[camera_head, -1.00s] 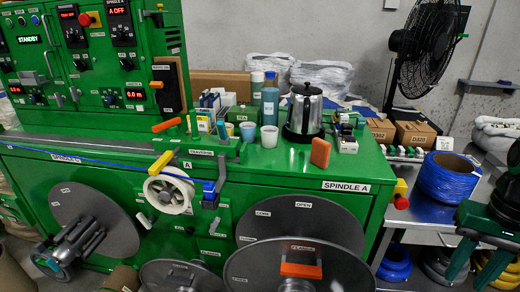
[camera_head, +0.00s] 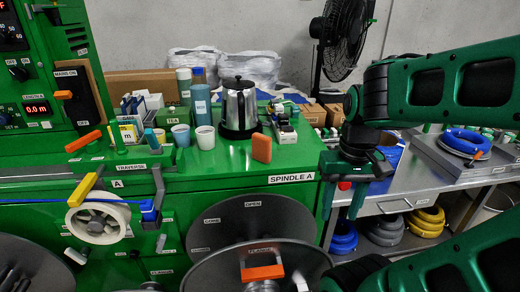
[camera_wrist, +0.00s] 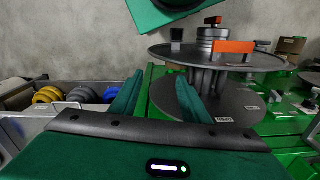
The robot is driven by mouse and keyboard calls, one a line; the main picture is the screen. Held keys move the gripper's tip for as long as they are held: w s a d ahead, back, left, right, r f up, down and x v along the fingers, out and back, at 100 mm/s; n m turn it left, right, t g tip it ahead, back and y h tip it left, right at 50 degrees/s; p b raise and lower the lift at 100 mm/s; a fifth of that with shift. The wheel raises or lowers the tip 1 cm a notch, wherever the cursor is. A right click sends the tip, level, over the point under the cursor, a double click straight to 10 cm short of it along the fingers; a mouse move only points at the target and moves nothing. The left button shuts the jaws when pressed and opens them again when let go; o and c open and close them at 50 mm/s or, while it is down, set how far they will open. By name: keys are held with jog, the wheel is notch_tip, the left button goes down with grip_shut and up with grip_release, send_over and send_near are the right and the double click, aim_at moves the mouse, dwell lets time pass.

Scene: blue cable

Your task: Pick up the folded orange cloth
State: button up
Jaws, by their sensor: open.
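An orange block-like piece (camera_head: 261,147), which looks like the folded cloth, stands upright on the green machine's top near its front edge, right of the steel kettle (camera_head: 238,107). My gripper (camera_head: 343,203) points downward to the right of the machine and in front of the metal bench, lower in the picture than the cloth and apart from it. Its two fingers are spread with nothing between them. In the wrist view my gripper (camera_wrist: 160,90) is also open and empty. The cloth is not recognisable in the wrist view.
A reel with an orange handle (camera_head: 263,272) is on the machine's front, below the cloth. Cups, bottles and small boxes stand left of the kettle. A parts holder (camera_head: 284,130) is just right of the cloth. Cable coils (camera_head: 425,219) lie on the bench's lower shelf.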

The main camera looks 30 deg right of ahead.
aim_at(259, 149)
jog(key=w+a+r+n+t, duration=0.1)
jog(key=w+r+n, duration=0.2)
jog(key=w, duration=0.5)
jog(key=w+r+n+t, duration=0.1)
jog(key=w+r+n, duration=0.2)
jog(key=w, duration=0.6)
jog(key=w+a+r+n+t+y, duration=0.1)
jog(key=w+r+n, duration=0.2)
jog(key=w, duration=0.6)
jog(key=shift+w+a+r+n, duration=0.1)
jog(key=shift+a+r+n, duration=0.1)
jog(key=shift+r, duration=0.35)
jog(key=shift+w+a+r+n, duration=0.1)
jog(key=shift+a+r+n, duration=0.1)
jog(key=shift+r, duration=0.3)
jog(key=shift+w+a+f+n, duration=0.1)
jog(key=shift+w+a+n, duration=0.1)
jog(key=shift+w, duration=0.2)
jog(key=shift+w+a+f+n, duration=0.1)
jog(key=shift+w+n, duration=0.1)
jog(key=shift+w, duration=0.2)
jog(key=x, duration=0.3)
jog(key=shift+w+f, duration=0.1)
jog(key=shift+f, duration=0.15)
jog(key=shift+d+x, duration=0.15)
jog(key=shift+x, duration=1.4)
jog(key=shift+d+x, duration=0.15)
jog(key=shift+x, duration=1.4)
jog(key=shift+c, duration=0.7)
grip_shut()
